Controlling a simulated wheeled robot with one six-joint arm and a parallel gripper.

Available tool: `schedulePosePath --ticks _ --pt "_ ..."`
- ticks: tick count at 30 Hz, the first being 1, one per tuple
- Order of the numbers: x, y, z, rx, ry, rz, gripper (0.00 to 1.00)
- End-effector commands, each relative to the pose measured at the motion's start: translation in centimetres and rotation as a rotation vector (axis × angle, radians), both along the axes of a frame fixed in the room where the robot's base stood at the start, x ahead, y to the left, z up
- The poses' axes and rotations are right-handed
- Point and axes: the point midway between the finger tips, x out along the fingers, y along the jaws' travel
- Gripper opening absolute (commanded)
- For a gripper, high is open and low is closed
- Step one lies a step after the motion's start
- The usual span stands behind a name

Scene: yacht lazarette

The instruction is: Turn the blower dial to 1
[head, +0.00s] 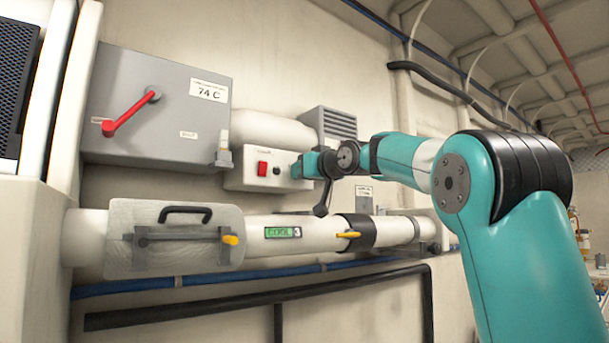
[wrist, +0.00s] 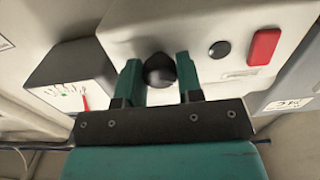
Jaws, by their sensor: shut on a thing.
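The blower dial (wrist: 160,70) is a round black knob on the pale control box (head: 243,169). In the wrist view it sits between the two teal fingers of my gripper (wrist: 157,66), which is shut on it. In the head view my gripper (head: 302,167) is at the right end of the box and hides the dial. The box also carries a red rocker switch (head: 262,168) and a small black round button (head: 277,171). They show in the wrist view as the red switch (wrist: 264,47) and the button (wrist: 219,49). The dial's numbers and pointer cannot be read.
A grey box with a red lever (head: 130,114) and a "74 C" label is at upper left. A white pipe (head: 330,232) with yellow handles runs below. A gauge with a red needle (wrist: 85,102) is beside the box. A grey vent (head: 330,122) is above.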

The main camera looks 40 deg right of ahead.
Motion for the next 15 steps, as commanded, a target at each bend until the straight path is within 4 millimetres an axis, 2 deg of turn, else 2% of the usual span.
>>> schedulePosePath --ticks 11,12,15 --pt "0.02 0.00 -0.04 -0.006 0.001 0.000 0.10" --pt "0.02 0.00 -0.03 -0.006 0.001 0.000 0.36" --pt "0.02 0.00 -0.03 -0.005 0.001 0.000 0.58"
